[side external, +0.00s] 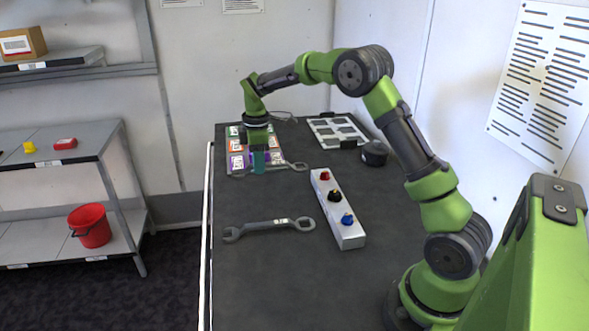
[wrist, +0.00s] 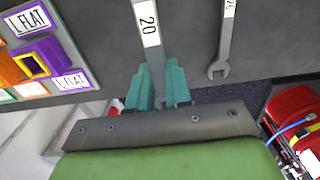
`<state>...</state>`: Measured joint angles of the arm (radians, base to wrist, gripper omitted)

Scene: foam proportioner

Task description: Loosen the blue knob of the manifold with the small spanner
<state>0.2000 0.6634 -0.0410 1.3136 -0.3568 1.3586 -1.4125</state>
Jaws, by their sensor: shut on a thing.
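My gripper (side external: 258,168) is at the back left of the dark table, pointing down, shut on a spanner (side external: 298,166). In the wrist view the held spanner (wrist: 148,30), labelled 20, runs up the picture from between the teal fingers (wrist: 158,88). Its end near the fingers is hidden. I cannot tell whether it touches the table. A second spanner (side external: 272,226) lies in front, left of the manifold; it also shows in the wrist view (wrist: 224,45), its label cut off. The pale manifold (side external: 349,237) carries a blue knob (side external: 347,219) at its near end, apart from my gripper.
The manifold also has a black knob (side external: 334,196) and a red knob (side external: 325,176). A coloured sorter (wrist: 45,50) is beside my gripper. A white framed tray (side external: 337,131) and a black round object (side external: 374,153) stand at the back right. The front table is clear.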

